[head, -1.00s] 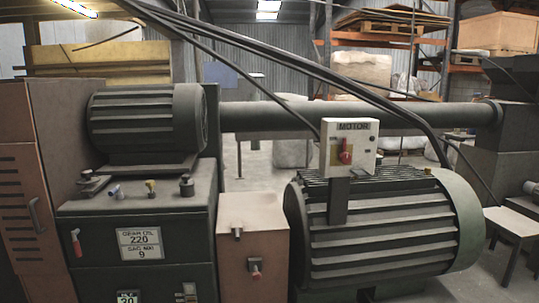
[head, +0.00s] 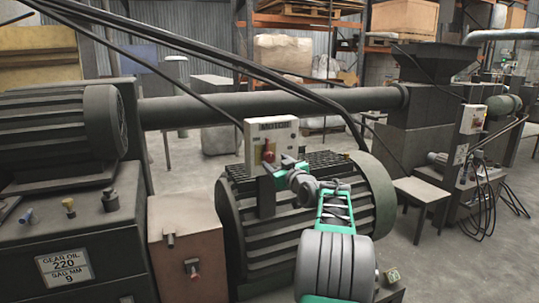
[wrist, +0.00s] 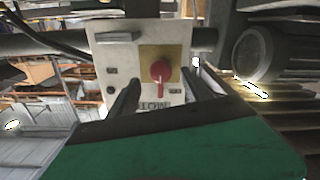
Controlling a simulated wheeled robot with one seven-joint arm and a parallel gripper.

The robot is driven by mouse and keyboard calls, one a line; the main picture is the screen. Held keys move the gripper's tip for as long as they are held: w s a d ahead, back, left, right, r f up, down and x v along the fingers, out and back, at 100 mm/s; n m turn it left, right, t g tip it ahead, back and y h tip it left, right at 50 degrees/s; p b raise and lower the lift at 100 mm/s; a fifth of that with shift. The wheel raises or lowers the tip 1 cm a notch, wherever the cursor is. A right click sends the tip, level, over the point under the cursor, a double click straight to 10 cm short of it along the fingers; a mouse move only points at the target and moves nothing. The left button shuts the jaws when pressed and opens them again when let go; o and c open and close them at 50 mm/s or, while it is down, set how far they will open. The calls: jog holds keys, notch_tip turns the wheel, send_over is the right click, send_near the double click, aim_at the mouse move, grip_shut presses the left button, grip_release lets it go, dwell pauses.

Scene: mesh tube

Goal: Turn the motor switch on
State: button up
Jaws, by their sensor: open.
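The motor switch box (head: 284,132) is a pale panel on a post above the large ribbed motor (head: 300,205). Its red rotary knob (head: 268,152) shows just left of my gripper (head: 277,170) in the head view. In the wrist view the box (wrist: 108,62) appears upside down. The red knob (wrist: 160,71) sits there on a yellow plate, its handle pointing down the picture toward the inverted MOTOR label. My gripper (wrist: 165,76) is open, its two dark fingers on either side of the knob in that view. I cannot tell whether they touch the panel.
Cables (head: 215,58) run down past the box. A long pipe (head: 270,107) passes behind it. A brown box (head: 187,245) and a dark gear-oil cabinet (head: 70,255) stand left of the motor.

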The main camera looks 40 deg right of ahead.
aim_at(271, 159)
jog(key=x, duration=0.6)
jog(key=shift+f+p, duration=0.1)
jog(key=shift+p, duration=0.3)
grip_shut()
